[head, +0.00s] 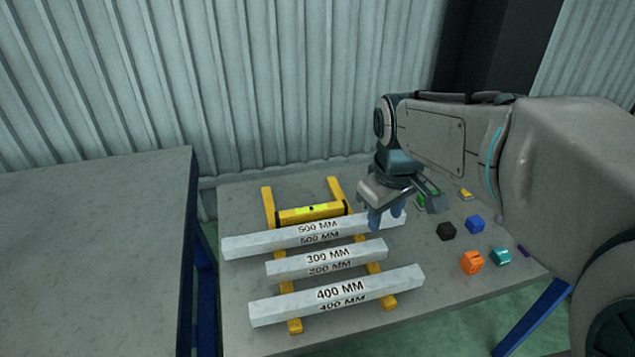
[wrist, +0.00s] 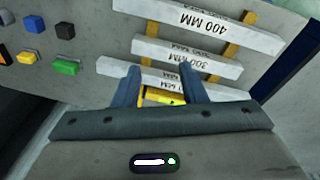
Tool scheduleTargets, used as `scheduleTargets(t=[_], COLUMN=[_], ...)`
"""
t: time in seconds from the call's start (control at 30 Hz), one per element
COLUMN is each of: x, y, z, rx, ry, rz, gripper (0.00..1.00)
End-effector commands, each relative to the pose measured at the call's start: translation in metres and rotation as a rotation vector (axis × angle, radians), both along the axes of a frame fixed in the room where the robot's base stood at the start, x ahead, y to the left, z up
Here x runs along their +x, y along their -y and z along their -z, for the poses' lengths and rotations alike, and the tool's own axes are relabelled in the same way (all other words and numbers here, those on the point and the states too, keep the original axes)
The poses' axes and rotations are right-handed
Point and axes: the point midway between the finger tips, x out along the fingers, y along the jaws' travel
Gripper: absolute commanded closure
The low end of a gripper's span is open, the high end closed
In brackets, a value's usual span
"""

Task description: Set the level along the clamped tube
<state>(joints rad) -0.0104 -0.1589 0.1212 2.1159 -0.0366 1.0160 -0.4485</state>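A yellow level (head: 312,212) with a bright yellow-green window lies across two yellow rails, behind the 500 MM tube (head: 270,240). The grey 300 MM tube (head: 285,266) and 400 MM tube (head: 280,308) lie across the same rails, nearer the front. No clamp can be made out on any tube. My gripper (head: 387,218) is above the right end of the 500 MM tube, fingers pointing down, right of the level. In the wrist view the fingers (wrist: 160,86) are apart and empty, with part of the level (wrist: 162,97) showing beyond them.
The yellow rails (head: 295,325) rest on a grey table (head: 240,290). To the right are small blocks: black (head: 446,231), blue (head: 476,224), orange (head: 471,262), teal (head: 500,257) and others. Another table (head: 90,260) stands left across a gap. A corrugated wall is behind.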

Motion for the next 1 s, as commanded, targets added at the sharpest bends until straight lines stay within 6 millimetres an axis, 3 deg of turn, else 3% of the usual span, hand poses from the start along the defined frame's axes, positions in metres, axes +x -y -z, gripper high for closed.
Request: scheduleTargets(t=[0.03, 0.2, 0.5, 0.7, 1.0], x=[0.021, 0.080, 0.173, 0.212, 0.228], y=[-0.009, -0.038, -0.093, -0.118, -0.129], z=[0.002, 0.008, 0.042, 0.068, 0.093], rx=[-0.012, -0.040, -0.020, 0.017, 0.039], ry=[-0.019, -0.068, -0.125, -0.129, -0.127], rz=[-0.086, -0.388, -0.902, -1.144, -1.263], gripper=[0.62, 0.62, 0.62, 0.62, 0.62])
